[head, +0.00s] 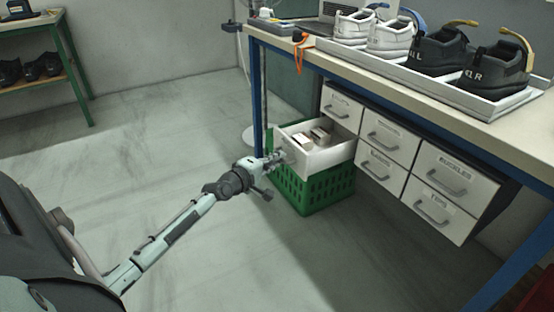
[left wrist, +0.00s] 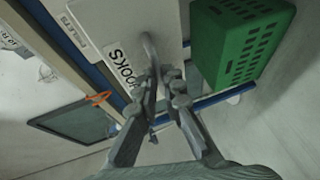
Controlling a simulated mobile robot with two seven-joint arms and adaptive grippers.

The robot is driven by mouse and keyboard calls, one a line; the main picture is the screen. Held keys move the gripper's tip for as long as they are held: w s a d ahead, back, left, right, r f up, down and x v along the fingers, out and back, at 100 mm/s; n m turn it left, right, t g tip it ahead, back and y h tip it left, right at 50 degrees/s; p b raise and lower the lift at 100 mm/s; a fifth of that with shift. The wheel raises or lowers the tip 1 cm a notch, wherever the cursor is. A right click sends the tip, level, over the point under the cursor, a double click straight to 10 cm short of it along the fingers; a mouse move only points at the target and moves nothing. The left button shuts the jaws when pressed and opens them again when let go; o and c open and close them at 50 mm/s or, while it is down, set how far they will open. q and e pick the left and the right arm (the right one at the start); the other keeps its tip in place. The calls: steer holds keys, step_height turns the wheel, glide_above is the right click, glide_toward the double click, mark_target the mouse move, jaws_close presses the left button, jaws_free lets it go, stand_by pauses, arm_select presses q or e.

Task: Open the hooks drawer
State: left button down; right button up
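The hooks drawer (head: 333,154) is pulled out from the lower left of the drawer unit under the bench. Small light boxes (head: 318,136) lie inside it. Its front, with the label HOOKS (left wrist: 124,64), shows in the left wrist view. My left gripper (head: 277,158) is at the front of this drawer. In the left wrist view its fingers (left wrist: 165,76) are closed around the drawer's curved grey handle (left wrist: 151,48). My right gripper is in neither view.
A green crate (head: 318,191) stands on the floor beneath the open drawer. Several closed drawers (head: 389,136) are to its right. The bench (head: 340,62) above carries shoes on a tray (head: 490,108). The floor to the left is clear, up to a green-legged shelf (head: 76,70).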

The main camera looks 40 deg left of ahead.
arm_select(q)
steer(key=c, duration=1.6)
jaws_free()
steer(key=shift+c, duration=0.2)
steer(key=shift+s, duration=0.1)
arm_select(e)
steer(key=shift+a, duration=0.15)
arm_select(q)
steer(key=s+r, duration=0.2)
steer(key=s, duration=0.9)
steer(key=shift+s+r, duration=0.2)
steer(key=shift+s, duration=0.1)
steer(key=shift+d, duration=0.1)
steer(key=s+d+f+m+g+h+p, duration=0.2)
steer(key=s+d+f+m+g, duration=0.4)
steer(key=d+f+m, duration=0.45)
steer(key=s+d+f+m+g+y+p, duration=0.1)
steer(key=s+d+f+m+g, duration=0.2)
steer(key=s, duration=0.4)
steer(key=s+d+f+m+g+y, duration=0.2)
steer(key=s+d+f+m+g, duration=0.1)
steer(key=s+f+m, duration=0.2)
steer(key=shift+s+d+f+g+p, duration=0.3)
steer(key=shift+s+g+p, duration=0.1)
steer(key=shift+s, duration=0.65)
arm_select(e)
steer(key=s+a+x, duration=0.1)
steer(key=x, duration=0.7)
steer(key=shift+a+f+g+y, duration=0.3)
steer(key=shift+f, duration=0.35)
